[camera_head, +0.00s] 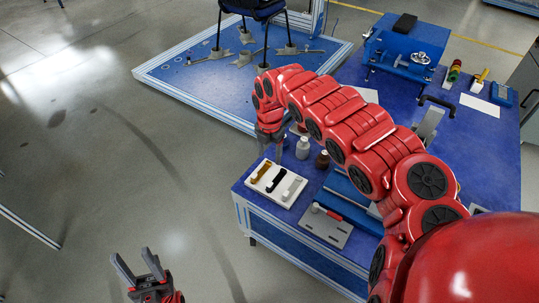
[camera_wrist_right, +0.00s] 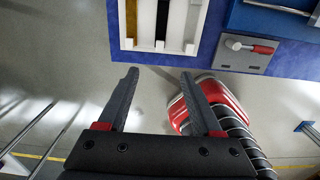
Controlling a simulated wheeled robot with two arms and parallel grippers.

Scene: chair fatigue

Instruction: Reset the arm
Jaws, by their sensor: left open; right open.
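My right arm reaches in red segments across the blue table (camera_head: 480,150). My right gripper (camera_head: 270,152) points down at the table's left edge, just above and beyond the white tray (camera_head: 253,180), and looks empty. In the right wrist view the two dark fingers of this gripper (camera_wrist_right: 162,92) stand apart with bare floor between them, and the tray (camera_wrist_right: 128,38) lies beyond them. My left gripper (camera_head: 138,268) is low at the bottom left over the grey floor. Its two fingers are spread and nothing is between them.
The tray holds a yellow-brown, a black and a light piece. A grey plate with a red-handled tool (camera_head: 326,228) lies nearby, and small bottles (camera_head: 303,148) stand behind. A chair (camera_head: 254,8) stands on a blue platform (camera_head: 190,75).

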